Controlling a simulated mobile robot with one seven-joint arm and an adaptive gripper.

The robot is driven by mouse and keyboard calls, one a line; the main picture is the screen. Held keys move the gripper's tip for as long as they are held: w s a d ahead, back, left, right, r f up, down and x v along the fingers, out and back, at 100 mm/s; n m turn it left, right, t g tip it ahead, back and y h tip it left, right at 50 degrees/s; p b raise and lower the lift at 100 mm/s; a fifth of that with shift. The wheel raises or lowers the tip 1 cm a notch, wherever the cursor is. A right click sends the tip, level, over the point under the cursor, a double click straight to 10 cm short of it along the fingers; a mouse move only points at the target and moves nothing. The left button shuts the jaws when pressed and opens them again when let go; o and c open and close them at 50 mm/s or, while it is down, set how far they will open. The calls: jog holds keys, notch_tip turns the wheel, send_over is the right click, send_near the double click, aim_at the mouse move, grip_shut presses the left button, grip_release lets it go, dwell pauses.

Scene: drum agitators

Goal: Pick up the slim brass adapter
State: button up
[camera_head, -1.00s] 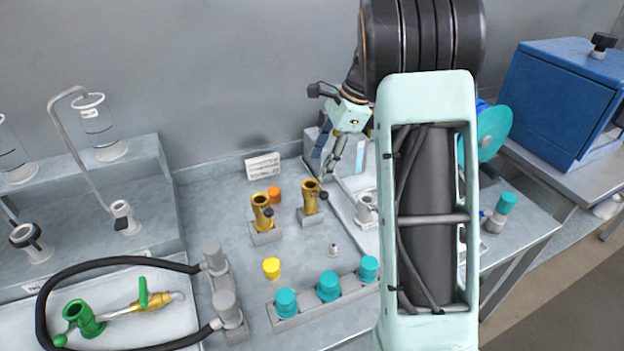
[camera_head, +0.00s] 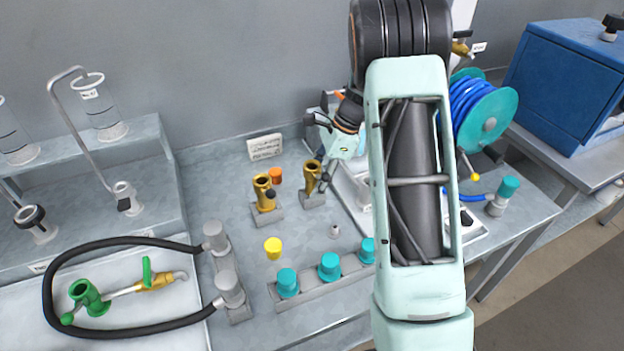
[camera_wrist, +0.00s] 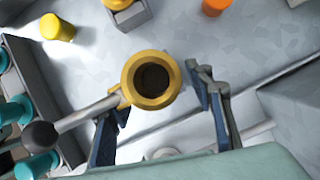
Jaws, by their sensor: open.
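Two brass adapters stand upright in grey blocks on the bench. The right one (camera_head: 311,176) looks a little slimmer than the left one (camera_head: 263,188); the difference is slight. My gripper (camera_head: 322,168) is open at the right adapter, coming in from the right. In the wrist view the same adapter (camera_wrist: 151,61) shows its round open top, with a side handle ending in a black ball (camera_wrist: 40,136). The fingers of my gripper (camera_wrist: 156,92) lie on either side of it, with no clear contact. The lower part of this adapter is hidden in the wrist view.
A yellow cap (camera_head: 273,247), an orange cap (camera_head: 276,175) and a small grey fitting (camera_head: 335,231) stand nearby. A grey rail with teal caps (camera_head: 329,266) lies in front. A black hose (camera_head: 130,240) loops at left. A sign (camera_head: 265,146) stands behind.

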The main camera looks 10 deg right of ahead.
jog(key=shift+a+f, duration=0.1)
jog(key=shift+f, duration=0.15)
grip_shut()
jog(key=shift+r, duration=0.2)
jog(key=shift+r, duration=0.25)
notch_tip(320, 180, up, 2)
jog(key=shift+w+r, duration=0.1)
jog(key=shift+r, duration=0.05)
jog(key=s+a+r+b, duration=0.1)
jog(key=s+a+r, duration=0.5)
jog(key=s+r, duration=0.4)
jog(key=shift+s+a+b, duration=0.3)
jog(key=shift+s+a, duration=0.05)
jog(key=shift+s, duration=0.9)
